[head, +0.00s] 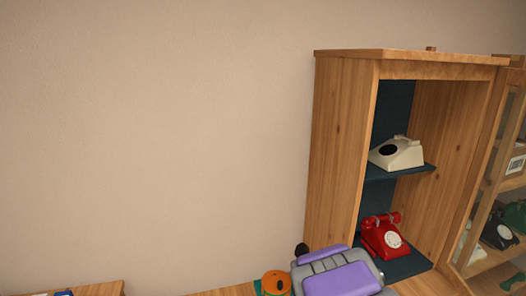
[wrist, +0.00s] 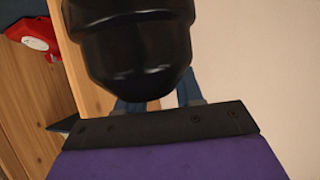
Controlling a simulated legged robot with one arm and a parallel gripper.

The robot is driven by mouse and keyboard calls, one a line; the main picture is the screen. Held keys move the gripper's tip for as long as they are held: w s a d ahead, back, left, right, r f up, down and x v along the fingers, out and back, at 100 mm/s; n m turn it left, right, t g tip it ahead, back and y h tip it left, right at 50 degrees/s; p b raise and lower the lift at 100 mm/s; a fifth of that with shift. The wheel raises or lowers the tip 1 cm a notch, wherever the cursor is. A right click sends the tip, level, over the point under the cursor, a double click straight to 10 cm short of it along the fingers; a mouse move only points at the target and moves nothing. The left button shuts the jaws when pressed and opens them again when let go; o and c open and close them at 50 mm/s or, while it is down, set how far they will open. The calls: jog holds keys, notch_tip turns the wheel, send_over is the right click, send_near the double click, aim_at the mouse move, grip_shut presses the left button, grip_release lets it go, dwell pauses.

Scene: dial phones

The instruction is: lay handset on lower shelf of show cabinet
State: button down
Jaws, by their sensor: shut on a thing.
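A black handset (wrist: 135,45) fills the top middle of the wrist view, close to the camera. My gripper (wrist: 158,100) is shut on it; parts of its blue fingers show below the handset. In the head view, only a small black end of the handset (head: 302,249) shows beside my purple and grey arm. The wooden show cabinet (head: 340,140) stands open at the right. Its lower shelf (head: 408,266) is dark and bears a red dial phone (head: 383,238). The handset is outside the cabinet, left of its side wall.
A cream phone (head: 398,153) sits on the upper shelf (head: 405,175). A glazed door (head: 492,180) stands at the cabinet's right, with more phones seen there. An orange object (head: 275,283) lies low beside my arm. The wall at left is bare.

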jog(key=shift+s+d+r, duration=0.1)
jog(key=shift+s+r, duration=0.4)
jog(key=shift+s, duration=0.05)
jog(key=v, duration=0.4)
jog(key=shift+s, duration=0.3)
jog(key=shift+s, duration=0.1)
